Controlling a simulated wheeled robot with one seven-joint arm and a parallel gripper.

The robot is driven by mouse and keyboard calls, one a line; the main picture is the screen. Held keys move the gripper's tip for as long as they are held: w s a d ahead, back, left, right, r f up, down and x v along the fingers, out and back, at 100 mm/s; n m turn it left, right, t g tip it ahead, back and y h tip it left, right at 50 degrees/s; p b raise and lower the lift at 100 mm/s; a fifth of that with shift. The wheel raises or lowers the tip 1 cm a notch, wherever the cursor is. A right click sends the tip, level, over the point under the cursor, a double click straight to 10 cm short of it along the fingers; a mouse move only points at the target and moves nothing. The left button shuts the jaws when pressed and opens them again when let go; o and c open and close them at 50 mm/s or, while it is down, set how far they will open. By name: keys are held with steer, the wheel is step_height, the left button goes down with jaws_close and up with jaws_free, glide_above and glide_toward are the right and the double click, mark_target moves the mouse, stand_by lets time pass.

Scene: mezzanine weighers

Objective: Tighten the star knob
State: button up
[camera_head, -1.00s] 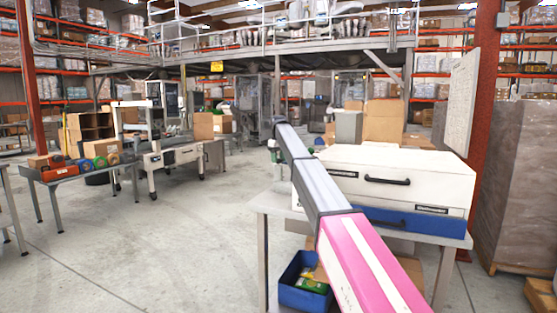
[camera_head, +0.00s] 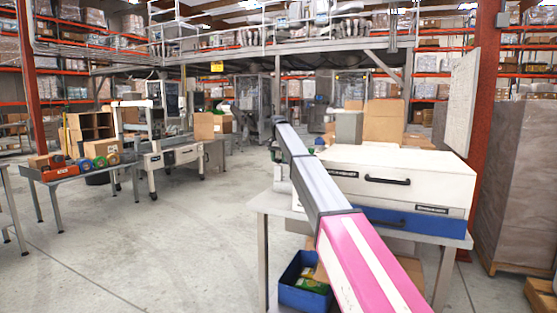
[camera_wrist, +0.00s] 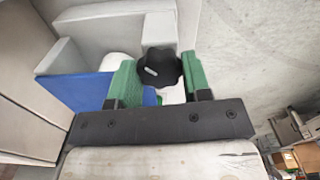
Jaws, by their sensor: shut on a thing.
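The black star knob (camera_wrist: 160,67) is in the wrist view, with rounded lobes and a small pale mark on its face. My gripper (camera_wrist: 159,72) has two green fingers, one on each side of the knob, shut on it. The knob sits in front of a grey bracket-like part, and its stem is hidden. In the head view my grey and pink arm reaches toward the white case on the table, and the knob is hidden there.
A white case (camera_head: 400,168) with black handles and a blue lower drawer (camera_head: 440,224) stand on a grey table. A blue bin (camera_head: 302,292) is below. At left a table (camera_head: 75,172) holds several small items. Open concrete floor lies between.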

mark_target(278, 159)
steer(key=shift+m, duration=1.1)
steer(key=o, duration=0.9)
steer(key=shift+r, duration=0.1)
step_height(278, 159, up, 11)
steer(key=shift+f, duration=0.15)
